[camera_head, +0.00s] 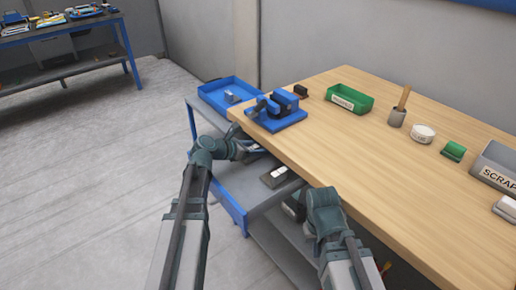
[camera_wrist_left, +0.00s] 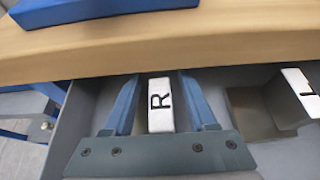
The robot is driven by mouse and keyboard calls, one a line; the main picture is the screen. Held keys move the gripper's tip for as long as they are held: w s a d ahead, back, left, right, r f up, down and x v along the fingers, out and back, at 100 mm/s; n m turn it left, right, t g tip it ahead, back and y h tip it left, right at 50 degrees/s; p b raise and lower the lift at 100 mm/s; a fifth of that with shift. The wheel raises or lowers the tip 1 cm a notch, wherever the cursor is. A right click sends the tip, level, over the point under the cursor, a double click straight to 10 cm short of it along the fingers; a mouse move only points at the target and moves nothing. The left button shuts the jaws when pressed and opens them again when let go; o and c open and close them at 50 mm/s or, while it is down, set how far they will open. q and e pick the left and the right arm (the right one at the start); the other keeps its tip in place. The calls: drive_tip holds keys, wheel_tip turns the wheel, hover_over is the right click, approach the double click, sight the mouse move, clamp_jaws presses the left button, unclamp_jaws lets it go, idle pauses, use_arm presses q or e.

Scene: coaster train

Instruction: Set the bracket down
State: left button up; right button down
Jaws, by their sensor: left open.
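In the left wrist view, a bracket with a white face marked R (camera_wrist_left: 160,104) sits between the two blue fingers of my left gripper (camera_wrist_left: 161,100). The fingers are open, one on each side of it, with narrow gaps showing. Its lower part is hidden by the gripper. A second bracket, grey with a white face marked L (camera_wrist_left: 300,92), stands to the right. In the head view, my left gripper (camera_head: 257,151) is low beside the table's front left edge, and the R bracket is not clear there.
The wooden table (camera_head: 330,160) carries a blue fixture (camera_head: 278,112), a green bin (camera_head: 349,98) and a grey scrap bin (camera_head: 496,165). A blue tray (camera_head: 228,94) holding a small grey part stands behind left. A grey-blue cart shelf (camera_head: 245,185) lies below the table edge, close to both arms.

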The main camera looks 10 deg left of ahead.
use_arm(q)
drive_tip(key=p+v, duration=0.4)
drive_tip(key=v, duration=0.6)
drive_tip(key=shift+s+a+r, duration=0.2)
drive_tip(key=shift+s, duration=0.05)
drive_tip(key=shift+s+a+r+p, duration=0.15)
drive_tip(key=shift+s+a+p, duration=0.25)
drive_tip(key=shift+s, duration=0.05)
